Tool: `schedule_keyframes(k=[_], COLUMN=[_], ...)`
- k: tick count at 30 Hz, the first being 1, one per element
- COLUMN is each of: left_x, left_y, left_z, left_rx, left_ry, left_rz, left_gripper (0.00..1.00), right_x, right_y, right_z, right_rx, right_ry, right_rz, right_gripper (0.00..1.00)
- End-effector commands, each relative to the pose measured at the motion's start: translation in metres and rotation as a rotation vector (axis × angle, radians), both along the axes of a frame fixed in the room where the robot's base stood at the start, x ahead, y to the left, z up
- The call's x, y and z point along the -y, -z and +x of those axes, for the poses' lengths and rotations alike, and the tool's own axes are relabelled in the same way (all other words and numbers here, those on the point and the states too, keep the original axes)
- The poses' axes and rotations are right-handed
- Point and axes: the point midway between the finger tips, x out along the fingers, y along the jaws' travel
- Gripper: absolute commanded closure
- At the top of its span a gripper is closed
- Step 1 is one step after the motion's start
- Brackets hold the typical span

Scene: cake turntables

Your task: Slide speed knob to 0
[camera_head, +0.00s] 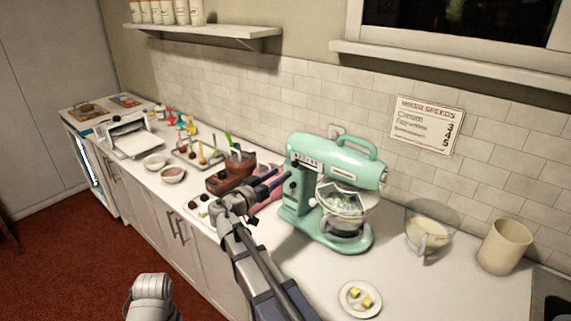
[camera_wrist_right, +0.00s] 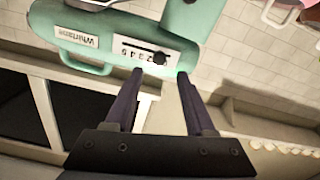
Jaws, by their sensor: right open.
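The mint-green stand mixer (camera_head: 325,158) stands on the counter with a glass bowl (camera_head: 345,198) under its head. In the right wrist view its side shows a pale numbered scale (camera_wrist_right: 132,48) with a dark speed knob (camera_wrist_right: 159,58) past the digits on the right; the exact setting is unclear. My right gripper (camera_head: 282,177) reaches the left side of the mixer. In the wrist view its fingers (camera_wrist_right: 160,73) are open, with the knob roughly between and just beyond the tips; contact cannot be told. My left gripper is not in view.
A plate with yellow pieces (camera_head: 360,299), a measuring jug (camera_head: 427,236) and a beige canister (camera_head: 503,246) stand right of the mixer. A brown utensil box (camera_head: 228,178) and bowls (camera_head: 173,174) lie left. A speed sign (camera_head: 426,124) hangs on the wall.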

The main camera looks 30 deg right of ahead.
Motion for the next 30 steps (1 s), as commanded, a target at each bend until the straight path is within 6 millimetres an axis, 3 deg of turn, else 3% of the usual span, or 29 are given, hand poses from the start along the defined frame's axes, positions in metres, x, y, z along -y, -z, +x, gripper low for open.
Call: schedule_keyframes(k=[15, 27, 30], left_x=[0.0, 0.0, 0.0], left_y=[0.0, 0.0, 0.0], left_z=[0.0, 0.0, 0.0], left_rx=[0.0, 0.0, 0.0], left_ry=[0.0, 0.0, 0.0], left_rz=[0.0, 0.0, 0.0], left_gripper=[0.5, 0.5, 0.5], right_x=[0.063, 0.069, 0.069], right_y=[0.0, 0.001, 0.001], right_z=[0.026, 0.028, 0.028], right_rx=[-0.002, -0.002, -0.003], right_ry=[0.003, 0.0, 0.0], right_rz=[0.002, 0.001, 0.001], right_gripper=[0.45, 0.45, 0.55])
